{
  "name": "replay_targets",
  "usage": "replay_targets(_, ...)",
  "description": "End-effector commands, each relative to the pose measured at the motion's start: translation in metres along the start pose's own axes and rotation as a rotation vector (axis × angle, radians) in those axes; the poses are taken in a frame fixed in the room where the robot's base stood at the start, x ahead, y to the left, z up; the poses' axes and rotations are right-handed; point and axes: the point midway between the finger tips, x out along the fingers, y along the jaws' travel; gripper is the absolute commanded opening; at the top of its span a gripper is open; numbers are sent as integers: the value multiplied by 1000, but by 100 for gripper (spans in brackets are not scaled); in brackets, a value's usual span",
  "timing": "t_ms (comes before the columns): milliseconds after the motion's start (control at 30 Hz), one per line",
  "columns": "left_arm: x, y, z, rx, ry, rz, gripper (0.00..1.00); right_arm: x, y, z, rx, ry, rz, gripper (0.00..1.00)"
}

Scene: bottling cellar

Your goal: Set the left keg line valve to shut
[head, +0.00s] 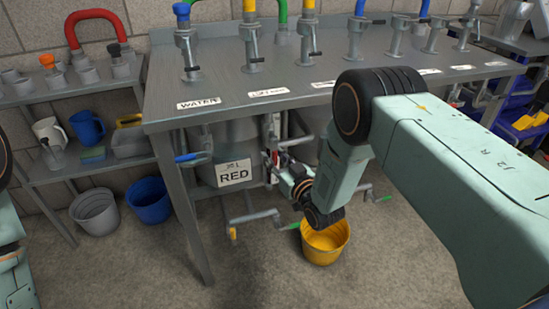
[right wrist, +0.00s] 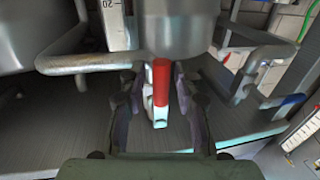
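A valve handle (right wrist: 160,88), red with a pale lower end, points down in the middle of the right wrist view. In the head view, a small red part (head: 272,157) shows beside the keg (head: 207,172) labelled RED, under the steel table. I cannot tell for certain which valve is the left keg line valve. My right gripper (right wrist: 160,112) is open, with one finger on each side of the red handle and gaps visible on both sides. In the head view the right gripper (head: 284,172) is small and partly hidden by its own wrist. My left gripper is out of view.
Pipes (right wrist: 85,62) flank the handle. A blue-handled lever (head: 192,156) sticks out at the table's left leg. A yellow bucket (head: 326,243) stands on the floor below my right wrist. Grey (head: 95,214) and blue (head: 149,201) buckets stand left. The front floor is clear.

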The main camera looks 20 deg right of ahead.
Motion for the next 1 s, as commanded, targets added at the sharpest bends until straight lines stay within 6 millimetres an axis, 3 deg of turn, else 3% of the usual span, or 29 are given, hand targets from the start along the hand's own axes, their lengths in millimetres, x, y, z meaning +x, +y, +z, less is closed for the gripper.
replay_targets(333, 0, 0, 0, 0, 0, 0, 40, 1, -1, 0, 0, -1, 0, 0)
replay_targets(1000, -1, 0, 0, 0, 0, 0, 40, -1, -1, 2, -2, -6, 0, 0)
